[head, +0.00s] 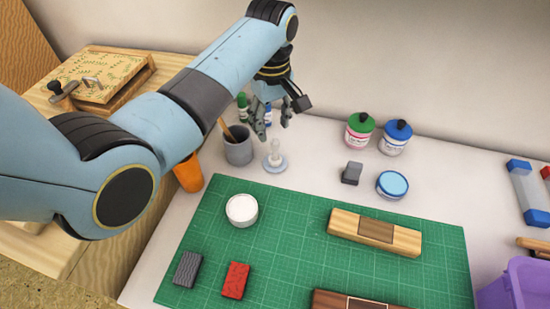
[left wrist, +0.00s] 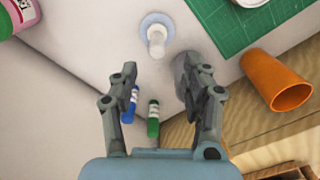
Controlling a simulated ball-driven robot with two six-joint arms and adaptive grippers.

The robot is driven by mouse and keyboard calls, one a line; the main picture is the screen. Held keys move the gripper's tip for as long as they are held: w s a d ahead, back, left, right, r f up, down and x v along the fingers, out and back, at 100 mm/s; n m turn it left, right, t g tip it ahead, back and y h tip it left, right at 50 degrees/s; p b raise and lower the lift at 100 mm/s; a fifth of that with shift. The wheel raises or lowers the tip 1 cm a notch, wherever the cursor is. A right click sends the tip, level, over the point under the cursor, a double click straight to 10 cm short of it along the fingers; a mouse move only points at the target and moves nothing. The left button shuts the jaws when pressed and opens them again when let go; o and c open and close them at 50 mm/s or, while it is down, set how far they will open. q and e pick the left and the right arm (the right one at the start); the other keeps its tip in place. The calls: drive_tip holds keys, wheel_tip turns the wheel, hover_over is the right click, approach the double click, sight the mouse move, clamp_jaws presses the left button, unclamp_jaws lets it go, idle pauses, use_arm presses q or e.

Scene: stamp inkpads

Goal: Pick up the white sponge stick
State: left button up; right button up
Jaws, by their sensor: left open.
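The white sponge stick (head: 275,153) stands upright on a round pale-blue base (head: 275,165) on the white table, behind the green mat. It also shows in the left wrist view (left wrist: 157,42), just beyond the fingertips and roughly midway between them. My left gripper (head: 273,130) is open and empty, pointing down above and slightly behind the stick. Its two spread fingers show in the left wrist view (left wrist: 158,75). I see no contact with the stick. My right gripper is out of view.
A grey cup (head: 238,152) with a wooden stick stands close left of the sponge stick; an orange cup (head: 188,174) is farther left. Green (left wrist: 153,120) and blue (left wrist: 131,105) small bottles are near the fingers. A grey block (head: 352,173) and blue-lidded tin (head: 392,184) lie right.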

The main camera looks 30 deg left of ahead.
sight(275, 141)
use_arm(q)
drive_tip(key=f, duration=0.7)
drive_tip(key=shift+w+d, duration=0.1)
drive_tip(key=shift+d, duration=0.2)
drive_tip(key=shift+r, duration=0.1)
drive_tip(key=shift+c, duration=0.4)
clamp_jaws()
